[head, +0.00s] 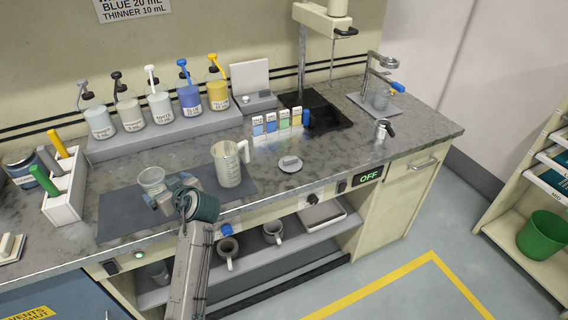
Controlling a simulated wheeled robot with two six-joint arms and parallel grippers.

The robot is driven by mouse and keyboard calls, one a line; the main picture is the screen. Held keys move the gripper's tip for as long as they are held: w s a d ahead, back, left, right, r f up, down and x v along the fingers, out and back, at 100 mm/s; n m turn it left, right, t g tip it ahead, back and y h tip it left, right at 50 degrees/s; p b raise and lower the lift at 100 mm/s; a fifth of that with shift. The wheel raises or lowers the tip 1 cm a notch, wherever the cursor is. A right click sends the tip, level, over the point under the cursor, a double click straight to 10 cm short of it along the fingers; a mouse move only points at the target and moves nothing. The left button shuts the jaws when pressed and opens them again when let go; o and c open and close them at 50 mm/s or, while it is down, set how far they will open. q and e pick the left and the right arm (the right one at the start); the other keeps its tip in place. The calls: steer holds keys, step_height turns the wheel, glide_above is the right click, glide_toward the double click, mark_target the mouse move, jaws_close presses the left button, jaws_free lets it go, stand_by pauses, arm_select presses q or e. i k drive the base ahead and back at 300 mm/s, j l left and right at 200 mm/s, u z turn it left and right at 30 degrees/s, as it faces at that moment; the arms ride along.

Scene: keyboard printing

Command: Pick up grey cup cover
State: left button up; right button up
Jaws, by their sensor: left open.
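The grey cup cover (290,164), a small round disc with a raised grip on top, lies flat on the grey speckled counter, right of the dark mat. My left gripper (157,202) is over the mat's front part, left of the cover and well apart from it. It is open, and nothing shows held in it. Its fingers are small in the view and point left, just in front of a clear cup (151,177). I cannot tell whether they touch that cup. My right gripper is not in view.
A tall measuring jug (229,166) stands on the dark mat (118,212) between my left gripper and the cover. Pump bottles (160,108) line the rack behind. Small coloured-label containers (284,121) stand behind the cover.

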mark_target(289, 163)
steer(key=l+z, duration=0.2)
steer(key=z, duration=0.15)
steer(key=i+l+z, duration=0.35)
steer(key=j, duration=0.1)
